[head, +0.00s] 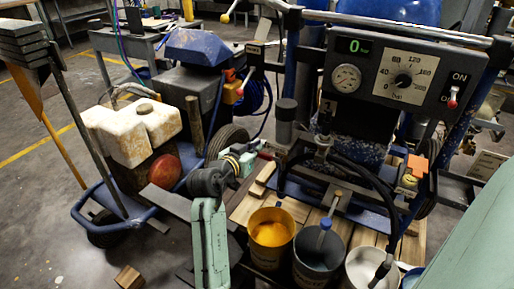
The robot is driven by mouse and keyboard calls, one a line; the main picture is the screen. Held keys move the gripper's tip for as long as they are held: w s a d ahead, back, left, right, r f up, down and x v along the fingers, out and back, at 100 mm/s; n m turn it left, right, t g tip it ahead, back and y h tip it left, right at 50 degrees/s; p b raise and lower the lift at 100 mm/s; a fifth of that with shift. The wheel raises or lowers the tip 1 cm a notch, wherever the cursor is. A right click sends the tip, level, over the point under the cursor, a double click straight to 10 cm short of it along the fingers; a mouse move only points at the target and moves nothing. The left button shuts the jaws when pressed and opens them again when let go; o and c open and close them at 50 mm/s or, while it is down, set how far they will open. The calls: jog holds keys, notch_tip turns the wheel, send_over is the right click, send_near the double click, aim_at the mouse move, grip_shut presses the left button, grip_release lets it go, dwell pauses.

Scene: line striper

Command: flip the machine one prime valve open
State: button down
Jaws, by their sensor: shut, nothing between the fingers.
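The striping machine on the right has a grey control panel (402,80) with a lit display, a gauge, a dial and an ON switch. A small tag with a numeral hangs below the panel; I cannot read it surely. An orange valve handle (416,165) sits at this machine's lower right, above a yellow part. The machine on the left has a blue cover (200,47) and a small orange-red fitting (231,74). I cannot tell for sure which is machine one's prime valve. My gripper (267,151) is small and partly hidden by my wrist, between the machines, shut and empty, apart from both orange parts.
Paint buckets with orange (270,235), grey-blue (320,249) and white (366,269) contents stand on a wooden pallet below the right machine. A dark hose (375,180) curves down there. A white tank (130,132) stands at left. Open floor lies at far left.

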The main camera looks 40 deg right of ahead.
jog(key=shift+w+a+f+n, duration=0.1)
jog(key=shift+w+f+n, duration=0.05)
jog(key=shift+f+n, duration=0.15)
notch_tip(320, 180, down, 10)
jog(key=s+d+n+g+h+b, duration=0.1)
jog(key=s+n+g+h, duration=0.1)
jog(key=n, duration=1.1)
jog(key=shift+s+g+h, duration=0.35)
jog(key=shift+g+h, duration=0.25)
jog(key=shift+h, duration=0.2)
jog(key=shift+d+b, duration=0.1)
jog(key=shift+b, duration=0.2)
